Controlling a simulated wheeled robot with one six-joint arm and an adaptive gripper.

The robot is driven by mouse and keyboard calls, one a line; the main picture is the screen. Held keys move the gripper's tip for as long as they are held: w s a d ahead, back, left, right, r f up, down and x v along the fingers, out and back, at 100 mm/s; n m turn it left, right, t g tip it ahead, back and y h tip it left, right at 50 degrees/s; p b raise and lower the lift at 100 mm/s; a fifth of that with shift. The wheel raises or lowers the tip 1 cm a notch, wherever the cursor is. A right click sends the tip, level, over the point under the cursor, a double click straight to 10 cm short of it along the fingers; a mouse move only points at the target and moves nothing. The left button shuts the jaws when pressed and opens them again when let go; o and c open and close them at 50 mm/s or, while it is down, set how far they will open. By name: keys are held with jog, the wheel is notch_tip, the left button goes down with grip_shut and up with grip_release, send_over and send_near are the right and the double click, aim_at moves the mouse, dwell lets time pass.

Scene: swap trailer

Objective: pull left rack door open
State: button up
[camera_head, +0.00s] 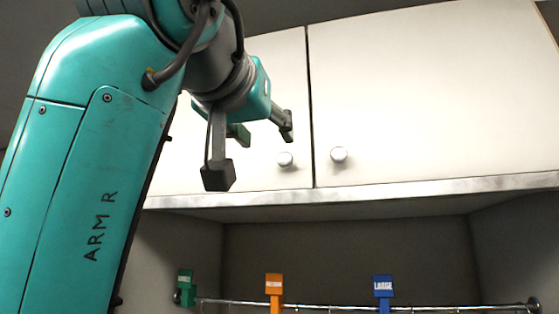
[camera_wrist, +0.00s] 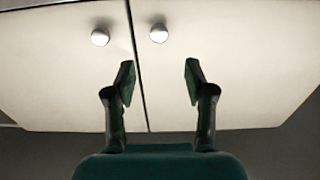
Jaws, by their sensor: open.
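The left rack door (camera_head: 265,80) is a cream-white panel, closed flush beside the right door (camera_head: 430,90). Its round pale knob (camera_head: 285,159) sits low near the seam. The wrist view seems turned over, so the knob on its right (camera_wrist: 158,33) appears to be this one. My gripper (camera_head: 252,152) is open and empty in front of the left door, with its fingers apart around free space. In the wrist view the knob lies beyond the fingertips (camera_wrist: 158,78), between their lines, not touched. My arm hides the door's left part.
The right door's knob (camera_head: 339,154) is close across the seam. A metal ledge (camera_head: 400,191) runs under the doors. Below is a recess with a rail (camera_head: 330,307) bearing green (camera_head: 185,285), orange (camera_head: 274,287) and blue (camera_head: 383,285) tags.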

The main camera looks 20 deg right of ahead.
aim_at(284, 157)
jog(key=x, duration=1)
jog(key=shift+w+d+r, duration=0.1)
jog(key=shift+w+d, duration=0.15)
grip_shut()
